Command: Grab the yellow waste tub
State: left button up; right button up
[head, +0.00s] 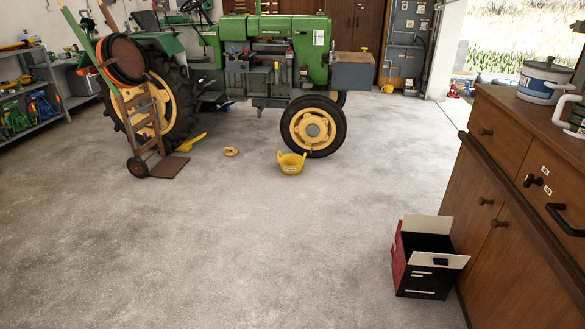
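A yellow tub (291,166) with raised handles stands upright on the concrete floor in the head view. It is just in front and to the left of the tractor's front wheel, some distance off across open floor. It has a small dark mark or label on its front. What is inside it cannot be made out. Neither of my grippers shows in the head view.
A green tractor (265,60) with yellow wheel hubs stands behind the tub. A hand truck (150,130) is at the left. An open red and black box (428,262) sits beside the wooden cabinet (510,200). The central floor is clear.

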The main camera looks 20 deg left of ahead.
aim_at(291, 163)
jog(key=i+u, duration=0.4)
jog(key=i, duration=1.2)
jog(key=i+j, duration=0.1)
jog(key=i, duration=1.95)
